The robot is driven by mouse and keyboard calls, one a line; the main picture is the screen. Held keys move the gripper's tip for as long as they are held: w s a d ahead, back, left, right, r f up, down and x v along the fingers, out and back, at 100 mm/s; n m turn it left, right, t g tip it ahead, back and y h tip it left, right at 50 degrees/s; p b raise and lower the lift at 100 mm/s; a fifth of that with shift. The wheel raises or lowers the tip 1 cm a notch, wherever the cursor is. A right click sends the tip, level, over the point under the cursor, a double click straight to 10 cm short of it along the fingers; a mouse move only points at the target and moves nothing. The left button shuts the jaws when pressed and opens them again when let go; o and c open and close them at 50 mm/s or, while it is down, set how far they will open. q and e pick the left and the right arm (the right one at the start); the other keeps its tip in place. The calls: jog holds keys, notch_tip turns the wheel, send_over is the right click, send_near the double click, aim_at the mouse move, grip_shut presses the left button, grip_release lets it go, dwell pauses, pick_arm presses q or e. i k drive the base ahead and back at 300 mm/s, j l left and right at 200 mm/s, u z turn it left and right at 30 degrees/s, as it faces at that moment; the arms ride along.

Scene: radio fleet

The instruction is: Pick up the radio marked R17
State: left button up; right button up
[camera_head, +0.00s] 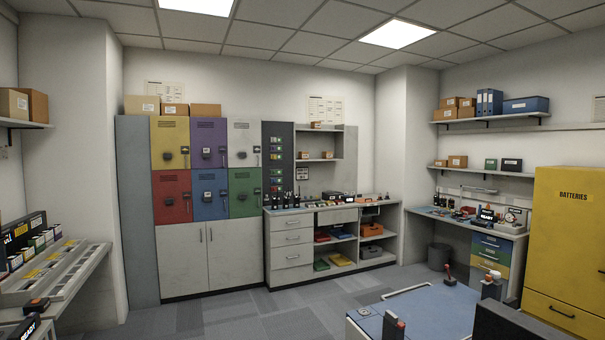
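No radio with a readable R17 mark shows; the labels are too small at this distance. Small dark upright items that look like handheld radios (297,200) stand on the counter (340,206) along the back wall. Neither of my grippers shows in the head view.
Coloured lockers (210,195) stand left of the counter. A yellow cabinet marked BATTERIES (566,235) is at the right. A workbench (470,220) fills the right corner. A bench with a sloped rack (45,270) is at the left. Carpet (240,312) lies open in the middle.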

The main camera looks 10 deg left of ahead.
aim_at(275, 202)
jog(key=i+j+u, duration=0.2)
jog(key=i, duration=0.2)
jog(key=i+u, duration=0.15)
jog(key=i, duration=0.2)
jog(key=i+u, duration=0.2)
jog(key=i, duration=3.25)
jog(key=i+j+z, duration=0.2)
jog(key=i, duration=0.3)
jog(key=i+z, duration=0.2)
jog(key=i, duration=0.3)
jog(key=i+j+z, duration=0.2)
jog(key=i, duration=0.3)
jog(key=j, duration=0.1)
